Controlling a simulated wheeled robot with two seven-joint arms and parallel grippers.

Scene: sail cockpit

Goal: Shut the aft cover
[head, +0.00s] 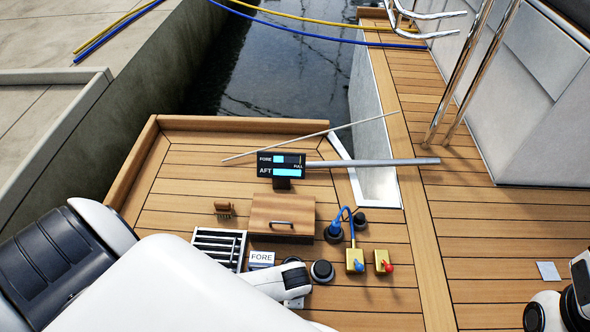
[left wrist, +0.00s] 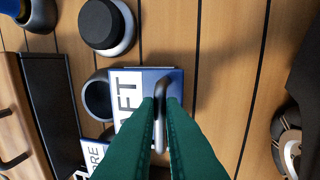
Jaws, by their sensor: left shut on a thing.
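The aft cover (left wrist: 125,118) shows in the left wrist view as a white and blue plate lettered AFT, with a bar handle (left wrist: 160,88). My left gripper (left wrist: 160,105) has its green fingers closed on this handle. A round ring with a dark hollow (left wrist: 97,100) lies close beside the plate's left edge. I cannot tell how far the cover is tilted. In the head view my left arm hides the cover. The FORE cover (head: 261,258) is white and blue in the head view, and partly shows in the left wrist view (left wrist: 95,155). My right gripper's fingers are not visible.
A wooden hatch (head: 281,215), a grille (head: 218,247) and a black knob (head: 322,271) surround the spot. Yellow switch boxes (head: 355,262) stand to the right. A FORE/AFT display (head: 281,165) and grey tiller (head: 375,162) are behind. Deck planks at right are mostly clear.

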